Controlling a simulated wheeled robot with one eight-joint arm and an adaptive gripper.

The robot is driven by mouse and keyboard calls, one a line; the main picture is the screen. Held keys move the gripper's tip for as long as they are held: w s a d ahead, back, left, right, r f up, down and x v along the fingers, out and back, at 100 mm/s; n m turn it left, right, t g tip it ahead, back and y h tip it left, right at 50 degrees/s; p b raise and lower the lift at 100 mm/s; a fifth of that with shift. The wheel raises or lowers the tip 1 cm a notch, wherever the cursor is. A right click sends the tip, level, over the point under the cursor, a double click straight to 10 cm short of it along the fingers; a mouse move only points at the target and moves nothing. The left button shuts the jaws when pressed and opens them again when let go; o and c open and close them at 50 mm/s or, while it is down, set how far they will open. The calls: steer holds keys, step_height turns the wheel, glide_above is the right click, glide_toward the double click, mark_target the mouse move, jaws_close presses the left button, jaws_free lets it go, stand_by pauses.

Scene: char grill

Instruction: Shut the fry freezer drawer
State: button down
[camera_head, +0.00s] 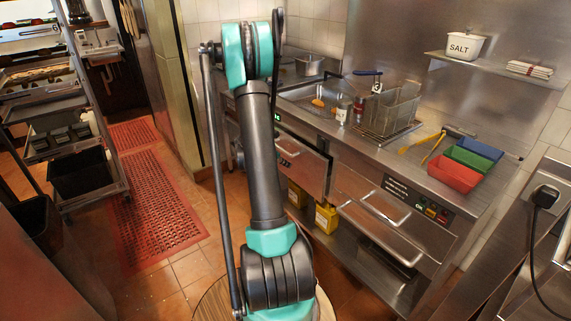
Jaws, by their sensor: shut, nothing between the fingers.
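Below the right part of the steel counter, two bar handles show on the drawer fronts: an upper handle (385,207) and a lower handle (380,236). A steel front (305,172) farther left, below the fryer, appears to stand out from the counter. I cannot tell which of these is the fry freezer drawer or how far it is out. My teal and dark grey arm rises through the middle of the view and hides part of the counter's left end. My gripper is not visible.
A fryer basket (391,108) and red (454,174), green (467,157) and blue (480,148) trays stand on the counter. Yellow containers (326,217) sit low beneath it. A tray rack (62,130) stands left. A red floor mat (150,205) lies in the aisle.

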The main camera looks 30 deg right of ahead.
mark_target(306, 159)
steer(key=shift+w+d+f, duration=0.1)
steer(key=shift+d+f, duration=0.65)
steer(key=shift+d, duration=0.65)
steer(key=shift+w+d+f, duration=0.15)
steer(key=shift+d+f, duration=0.6)
steer(key=shift+d, duration=0.7)
steer(key=shift+w+d+f, duration=0.1)
steer(key=shift+d+f, duration=0.65)
steer(key=shift+d, duration=0.65)
steer(key=d, duration=0.4)
steer(key=shift+w+d, duration=0.15)
steer(key=shift+d, duration=0.3)
steer(key=shift+w, duration=0.1)
